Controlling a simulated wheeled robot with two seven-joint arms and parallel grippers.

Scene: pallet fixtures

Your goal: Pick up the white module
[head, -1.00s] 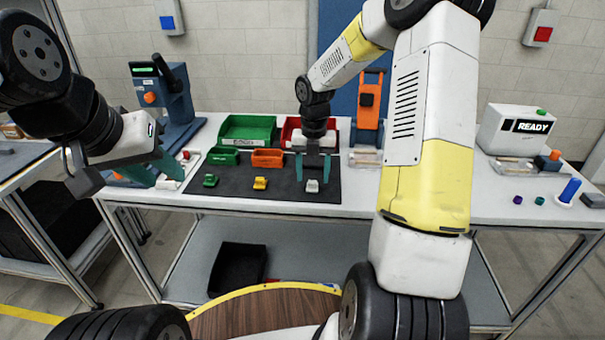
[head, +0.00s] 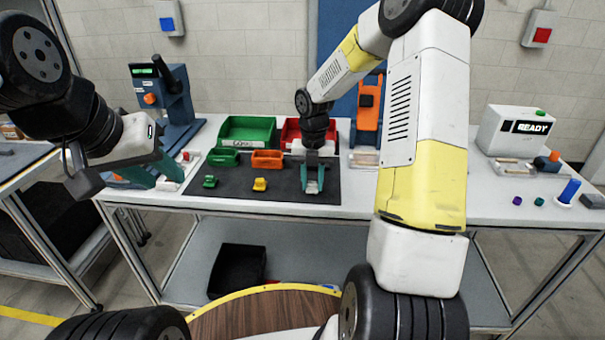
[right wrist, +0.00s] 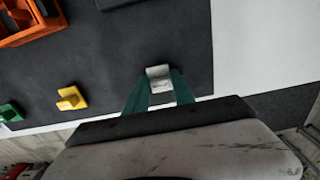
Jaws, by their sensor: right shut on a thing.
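The white module (right wrist: 158,74) is at the dark mat's right part, between the green fingers of my right gripper (right wrist: 160,88) in the right wrist view. In the head view my right gripper (head: 313,186) points down over the mat, shut on the module, which the fingers mostly hide there. I cannot tell whether the module is clear of the mat. My left gripper (head: 125,178) is at the far left, with its green fingers apart and nothing seen between them.
On the dark mat (head: 235,185) sit a green module (head: 210,181) and a yellow module (head: 260,184), left of my right gripper. Behind are a small green bin (head: 223,157), an orange bin (head: 267,159), a large green bin (head: 247,131) and a red bin (head: 292,132).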

